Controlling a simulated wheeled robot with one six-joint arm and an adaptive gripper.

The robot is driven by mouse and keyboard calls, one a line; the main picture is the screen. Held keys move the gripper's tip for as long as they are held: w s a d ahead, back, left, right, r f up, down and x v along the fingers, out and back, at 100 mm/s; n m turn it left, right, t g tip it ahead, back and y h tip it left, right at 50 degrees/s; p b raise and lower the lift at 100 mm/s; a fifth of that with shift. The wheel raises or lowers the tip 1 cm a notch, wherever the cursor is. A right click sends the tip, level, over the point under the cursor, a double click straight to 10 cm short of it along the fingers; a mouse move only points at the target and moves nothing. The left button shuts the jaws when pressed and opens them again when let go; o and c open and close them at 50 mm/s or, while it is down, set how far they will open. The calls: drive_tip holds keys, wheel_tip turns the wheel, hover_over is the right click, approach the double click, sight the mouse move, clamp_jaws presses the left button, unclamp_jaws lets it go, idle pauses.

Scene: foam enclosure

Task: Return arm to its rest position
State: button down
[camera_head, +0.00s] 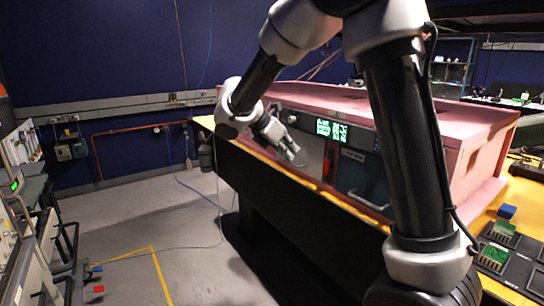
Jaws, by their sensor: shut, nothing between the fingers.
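My arm arches from the lower right up over the top of the view and bends down toward the centre. My gripper (293,151) is shut and empty. It hangs in front of the pink foam enclosure (455,125), close to its front panel, and hides part of that panel. I cannot tell whether it touches the panel. The front panel has a lit green display (331,129) just right of the gripper and a dark door (362,180) below it.
The enclosure stands on a bench with a yellow edge (262,166). A blue block (506,212) and green parts in a dark tray (516,272) lie at the lower right. Equipment (30,235) stands at the far left. The grey floor (190,240) between is mostly clear.

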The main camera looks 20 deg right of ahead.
drive_tip(key=s+d+f+m+g+y, duration=0.2)
drive_tip(key=s+f+m+g+y, duration=0.15)
drive_tip(key=s+m, duration=0.85)
drive_tip(key=s+d+r+m+t+y, duration=0.2)
drive_tip(key=s+r+m, duration=0.1)
drive_tip(key=s, duration=0.6)
drive_tip(key=s+d+r+m+t+y, duration=0.3)
drive_tip(key=s+m, duration=0.3)
drive_tip(key=s, duration=0.3)
drive_tip(key=shift+s, duration=0.15)
